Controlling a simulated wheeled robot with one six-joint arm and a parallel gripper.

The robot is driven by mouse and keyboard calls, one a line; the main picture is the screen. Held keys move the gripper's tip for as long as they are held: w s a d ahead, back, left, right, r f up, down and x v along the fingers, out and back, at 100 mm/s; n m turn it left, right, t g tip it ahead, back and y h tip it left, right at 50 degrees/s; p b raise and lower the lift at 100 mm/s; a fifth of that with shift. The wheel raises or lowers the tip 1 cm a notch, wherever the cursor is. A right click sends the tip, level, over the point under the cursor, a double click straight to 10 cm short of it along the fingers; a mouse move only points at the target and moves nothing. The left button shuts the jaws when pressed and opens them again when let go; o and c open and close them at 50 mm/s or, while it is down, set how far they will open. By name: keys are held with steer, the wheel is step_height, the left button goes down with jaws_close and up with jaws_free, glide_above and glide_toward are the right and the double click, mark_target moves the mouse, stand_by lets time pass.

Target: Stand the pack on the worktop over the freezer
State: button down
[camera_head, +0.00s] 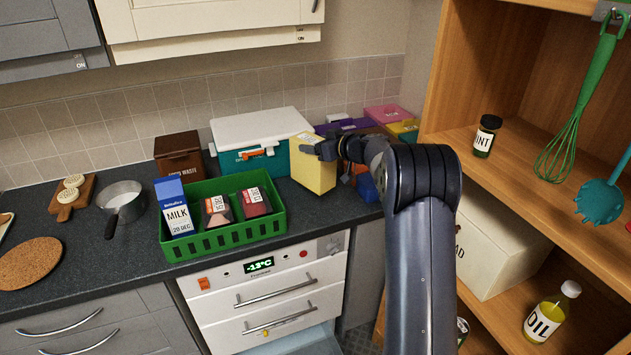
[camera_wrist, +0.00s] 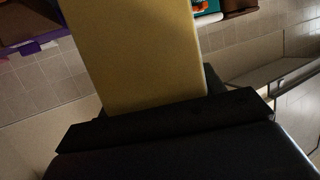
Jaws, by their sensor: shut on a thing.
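The yellow pack (camera_head: 312,176) has a pale top with a small printed label and is held upright, or nearly so, at the worktop's right part. My gripper (camera_head: 322,148) is shut on its upper part from the right. In the wrist view the pack (camera_wrist: 140,60) fills the middle, against the dark gripper (camera_wrist: 165,118). I cannot tell whether its base touches the worktop. The dark worktop (camera_head: 137,250) runs over the white freezer (camera_head: 225,300), whose display reads -13°C. A green basket (camera_head: 225,239) stands on the worktop left of the pack.
The basket holds a milk carton (camera_head: 173,215) and two dark packs. Behind are a teal cool box (camera_head: 252,160), a brown waste box (camera_head: 180,160) and several coloured boxes. A saucepan (camera_head: 122,200) stands left. A wooden shelf unit (camera_head: 455,100) rises close on the right.

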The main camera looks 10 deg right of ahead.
mark_target(317, 166)
step_height(317, 166, down, 8)
steer(key=shift+r, duration=0.2)
steer(key=shift+f, duration=0.15)
steer(key=shift+c, duration=1.6)
jaws_free()
steer(key=b+v, duration=0.2)
steer(key=v, duration=1)
